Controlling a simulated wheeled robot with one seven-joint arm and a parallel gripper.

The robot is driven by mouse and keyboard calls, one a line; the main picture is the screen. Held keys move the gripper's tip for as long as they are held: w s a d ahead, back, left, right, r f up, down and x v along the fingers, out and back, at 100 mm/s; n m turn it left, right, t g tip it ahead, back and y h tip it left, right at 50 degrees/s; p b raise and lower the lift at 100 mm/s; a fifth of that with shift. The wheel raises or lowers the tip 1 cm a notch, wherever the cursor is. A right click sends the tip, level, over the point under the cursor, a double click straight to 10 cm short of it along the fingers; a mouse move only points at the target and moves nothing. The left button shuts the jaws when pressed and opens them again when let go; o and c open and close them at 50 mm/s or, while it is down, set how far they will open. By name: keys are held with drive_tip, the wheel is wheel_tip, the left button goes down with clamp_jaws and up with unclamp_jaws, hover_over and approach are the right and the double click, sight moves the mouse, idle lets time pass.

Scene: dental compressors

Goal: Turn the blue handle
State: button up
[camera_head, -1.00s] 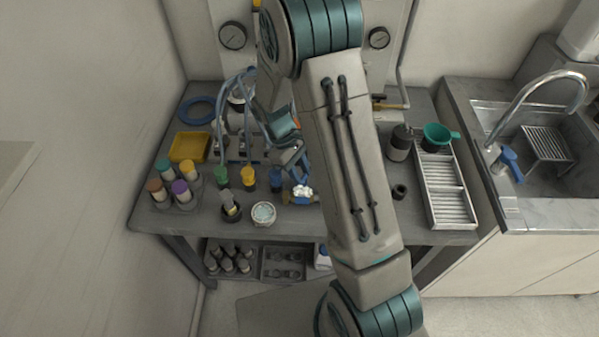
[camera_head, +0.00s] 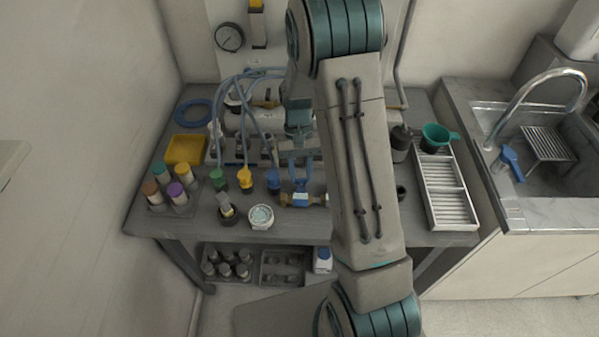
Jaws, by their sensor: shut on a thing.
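The blue handle (camera_head: 300,183) stands up from a brass valve (camera_head: 318,200) near the front middle of the bench. My gripper (camera_head: 299,163) reaches down from behind my arm to the top of this handle. It is shut on the handle. The fingertips are small here and partly merge with the handle, so the exact contact is hard to see. The right part of the valve runs close to my forearm, which hides what lies behind it.
Green, yellow and blue knobs (camera_head: 245,178) stand left of the valve. A grey slatted tray (camera_head: 446,190) and a sink with a blue lever (camera_head: 511,160) are at right.

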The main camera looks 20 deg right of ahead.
drive_tip(key=shift+m+y, duration=0.3)
drive_tip(key=shift+m, duration=0.5)
drive_tip(key=o, duration=1)
drive_tip(key=v, duration=0.7)
drive_tip(key=b+v, duration=0.1)
drive_tip(key=v, duration=0.6)
drive_tip(key=shift+s+d, duration=0.1)
drive_tip(key=shift+s, duration=0.15)
